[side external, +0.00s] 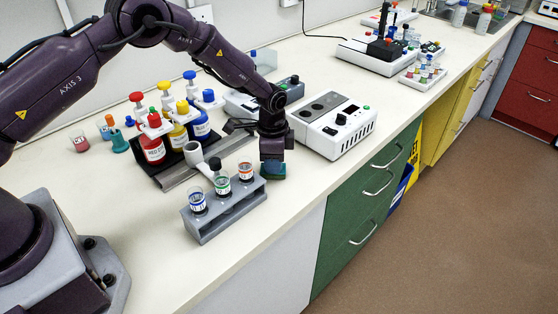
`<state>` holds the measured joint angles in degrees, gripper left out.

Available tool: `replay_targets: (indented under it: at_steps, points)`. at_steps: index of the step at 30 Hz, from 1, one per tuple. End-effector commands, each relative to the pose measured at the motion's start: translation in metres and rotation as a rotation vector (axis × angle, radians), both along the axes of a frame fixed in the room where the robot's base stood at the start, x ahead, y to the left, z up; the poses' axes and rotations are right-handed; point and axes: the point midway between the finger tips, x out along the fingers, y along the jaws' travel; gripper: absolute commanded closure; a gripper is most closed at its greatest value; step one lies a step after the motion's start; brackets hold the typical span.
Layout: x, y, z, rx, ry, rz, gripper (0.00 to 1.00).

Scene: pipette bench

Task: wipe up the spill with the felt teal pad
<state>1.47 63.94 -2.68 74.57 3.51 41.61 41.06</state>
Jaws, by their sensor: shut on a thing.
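My gripper (272,157) points down at the bench, just behind the right end of the grey tube rack. It is shut on the teal felt pad (274,170), whose lower part shows below the fingers. The pad is at or very near the bench top; I cannot tell whether it touches. The rack hides part of the space in front of it. I see no spill on the visible bench; it may be hidden under the pad or behind the rack.
The grey rack (228,213) with several labelled tubes stands close in front. A white instrument (335,125) is just right. Several colored bottles (178,137) stand on a dark tray at left.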

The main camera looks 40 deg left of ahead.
Motion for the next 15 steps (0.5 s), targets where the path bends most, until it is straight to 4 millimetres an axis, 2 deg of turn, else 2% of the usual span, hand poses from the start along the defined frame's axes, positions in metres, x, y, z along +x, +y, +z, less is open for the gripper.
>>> replay_targets:
  at_steps: [4, 15]
  points:
    - [0.001, 0.011, -0.001, 0.001, 0.001, 0.000, 1.00]
    - [0.028, 0.010, -0.001, 0.001, 0.000, -0.001, 1.00]
